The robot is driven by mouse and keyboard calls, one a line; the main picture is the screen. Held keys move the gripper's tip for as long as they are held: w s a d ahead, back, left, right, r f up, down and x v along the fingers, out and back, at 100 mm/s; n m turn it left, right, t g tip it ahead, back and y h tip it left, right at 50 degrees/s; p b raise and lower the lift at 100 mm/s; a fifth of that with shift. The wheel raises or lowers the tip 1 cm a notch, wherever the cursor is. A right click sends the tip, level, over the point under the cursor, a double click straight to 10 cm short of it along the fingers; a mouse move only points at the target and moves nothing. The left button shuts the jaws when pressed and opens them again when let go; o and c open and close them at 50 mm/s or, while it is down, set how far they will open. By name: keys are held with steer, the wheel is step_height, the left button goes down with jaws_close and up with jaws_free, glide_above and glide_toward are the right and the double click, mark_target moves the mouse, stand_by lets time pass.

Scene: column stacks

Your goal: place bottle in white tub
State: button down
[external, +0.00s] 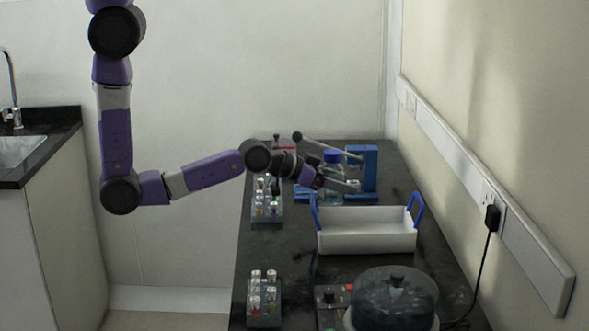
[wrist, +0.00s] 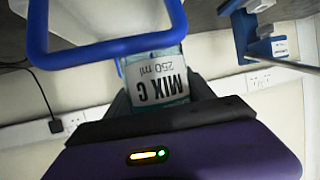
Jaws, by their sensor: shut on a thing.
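The bottle (external: 333,171) is clear with a blue cap and stands upright in my gripper (external: 336,184) in the external view. The white tub (external: 366,236) with blue handles at both ends stands on the dark bench, just in front of the bottle. The tub looks empty. In the wrist view a blue tub handle (wrist: 106,50) crosses close in front of the bottle. I cannot tell the bottle's height above the bench.
A blue device (external: 362,170) with a lever stands behind the bottle. Racks of vials stand at the bench's left (external: 267,205) and front left (external: 264,302). A round dark-lidded machine (external: 396,298) sits in front of the tub. The wall with sockets is at the right.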

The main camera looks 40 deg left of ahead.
steer(key=shift+f, duration=0.6)
steer(key=shift+f, duration=0.35)
steer(key=shift+f+b, duration=0.25)
steer(key=shift+b, duration=0.15)
steer(key=shift+c, duration=1.8)
jaws_free()
